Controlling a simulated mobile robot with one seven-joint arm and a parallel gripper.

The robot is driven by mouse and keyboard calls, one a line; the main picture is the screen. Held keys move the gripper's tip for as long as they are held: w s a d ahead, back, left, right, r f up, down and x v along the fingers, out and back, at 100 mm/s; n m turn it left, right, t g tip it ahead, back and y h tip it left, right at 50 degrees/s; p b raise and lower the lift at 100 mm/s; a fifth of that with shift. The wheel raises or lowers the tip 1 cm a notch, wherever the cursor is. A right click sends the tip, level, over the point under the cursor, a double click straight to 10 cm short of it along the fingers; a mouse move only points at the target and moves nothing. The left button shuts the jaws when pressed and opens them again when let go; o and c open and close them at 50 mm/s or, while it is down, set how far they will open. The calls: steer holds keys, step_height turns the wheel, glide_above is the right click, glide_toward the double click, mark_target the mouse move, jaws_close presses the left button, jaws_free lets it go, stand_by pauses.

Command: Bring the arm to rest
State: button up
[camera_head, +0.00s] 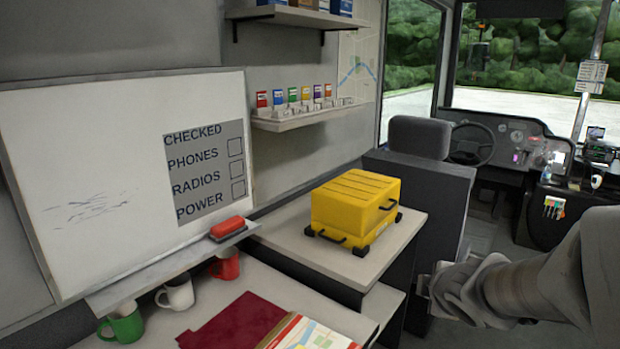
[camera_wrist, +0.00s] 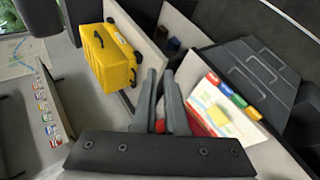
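My arm (camera_head: 530,285) reaches in from the right edge in the head view, in front of the seat and beside the worktop. Its gripper end is not clearly visible there. In the wrist view my gripper (camera_wrist: 160,72) shows two grey fingers with a narrow gap between them. Nothing is held between the fingertips. A small red patch shows behind the gap, and I cannot tell what it is. The fingers appear clear of the yellow case (camera_wrist: 108,57), which lies beyond them to the left.
The yellow case (camera_head: 356,207) sits on the worktop (camera_head: 335,262). A red folder (camera_head: 235,322), a map (camera_head: 305,335) and several mugs lie nearer. A red eraser (camera_head: 228,228) rests on the whiteboard ledge. A seat (camera_head: 420,137) stands behind the partition. Floor shows right of the counter.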

steer(key=s+r+m+h+p, duration=0.1)
steer(key=s+r+m+h, duration=0.1)
steer(key=s+r+m, duration=0.35)
steer(key=s+a+r+m+g+y+p, duration=0.1)
steer(key=s+a+r+m+g, duration=0.1)
steer(key=s+a+m, duration=0.2)
steer(key=s+a+r+m+g+y+p, duration=0.2)
steer(key=s+a+m, duration=0.2)
steer(key=s, duration=0.6)
steer(key=shift+a+r+m+y, duration=0.2)
steer(key=shift+a+m+y, duration=0.1)
steer(key=shift+m, duration=0.35)
steer(key=shift+c, duration=0.3)
